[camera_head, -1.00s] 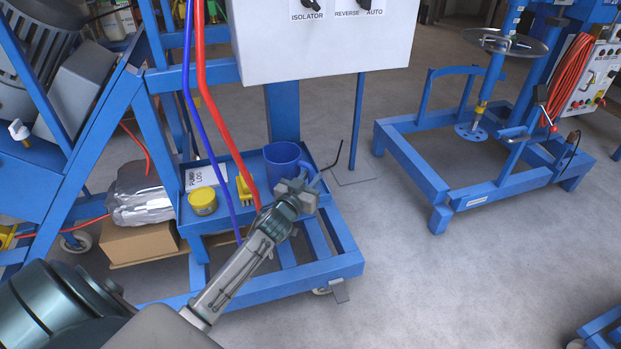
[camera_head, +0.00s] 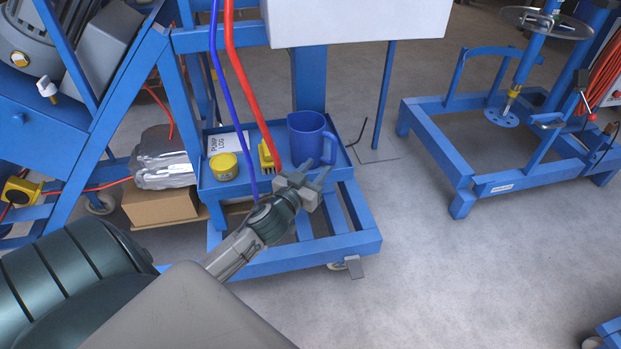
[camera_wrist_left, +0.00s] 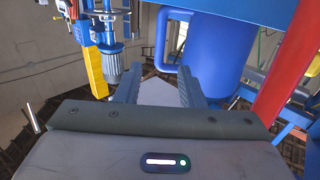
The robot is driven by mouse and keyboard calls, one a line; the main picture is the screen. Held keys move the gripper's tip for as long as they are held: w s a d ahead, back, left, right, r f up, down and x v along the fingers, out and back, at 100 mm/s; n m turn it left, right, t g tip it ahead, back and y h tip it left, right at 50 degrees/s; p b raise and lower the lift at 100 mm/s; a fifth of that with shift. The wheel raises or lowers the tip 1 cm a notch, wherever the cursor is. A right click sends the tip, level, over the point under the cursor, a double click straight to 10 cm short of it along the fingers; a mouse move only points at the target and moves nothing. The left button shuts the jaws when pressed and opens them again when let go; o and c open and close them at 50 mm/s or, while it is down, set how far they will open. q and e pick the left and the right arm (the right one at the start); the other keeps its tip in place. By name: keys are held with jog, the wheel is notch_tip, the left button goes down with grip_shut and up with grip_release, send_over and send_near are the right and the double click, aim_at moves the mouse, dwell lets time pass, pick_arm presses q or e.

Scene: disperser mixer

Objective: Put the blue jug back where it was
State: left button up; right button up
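The blue jug (camera_head: 305,138) stands upright at the right end of the blue tray (camera_head: 226,188) on the frame's lower part. Its handle is on its right side in the head view. My left gripper (camera_head: 312,175) is in front of and just below the jug, with its fingers apart and nothing held. In the left wrist view the jug (camera_wrist_left: 218,55) is beyond the open fingers (camera_wrist_left: 158,92), and its handle lies ahead of the gap between them. It appears clear of the fingers. My right gripper is in neither view.
A yellow tub (camera_head: 223,166), a pump log sheet (camera_head: 227,143) and a yellow object (camera_head: 267,155) share the tray. A red hose (camera_head: 251,95) and a blue hose (camera_head: 229,100) hang in front. A thin black bent rod (camera_head: 357,133) sticks up right of the jug.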

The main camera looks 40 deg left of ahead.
pick_arm(q)
jog(key=s+d+f+g, duration=0.3)
jog(key=s+f+g, duration=0.1)
jog(key=s, duration=0.5)
jog(key=s+d+f+m+g+h, duration=0.1)
jog(key=s+d+f+g, duration=0.3)
jog(key=s, duration=0.5)
jog(key=s+d+f+m+g, duration=0.1)
jog(key=s+d+f+g, duration=0.2)
jog(key=s, duration=0.6)
notch_tip(320, 180, down, 2)
jog(key=g, duration=0.2)
jog(key=shift+s+d+g, duration=0.3)
jog(key=shift+s+d, duration=0.05)
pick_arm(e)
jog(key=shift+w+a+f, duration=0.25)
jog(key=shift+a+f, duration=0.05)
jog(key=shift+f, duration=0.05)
pick_arm(q)
jog(key=shift+a+f, duration=0.1)
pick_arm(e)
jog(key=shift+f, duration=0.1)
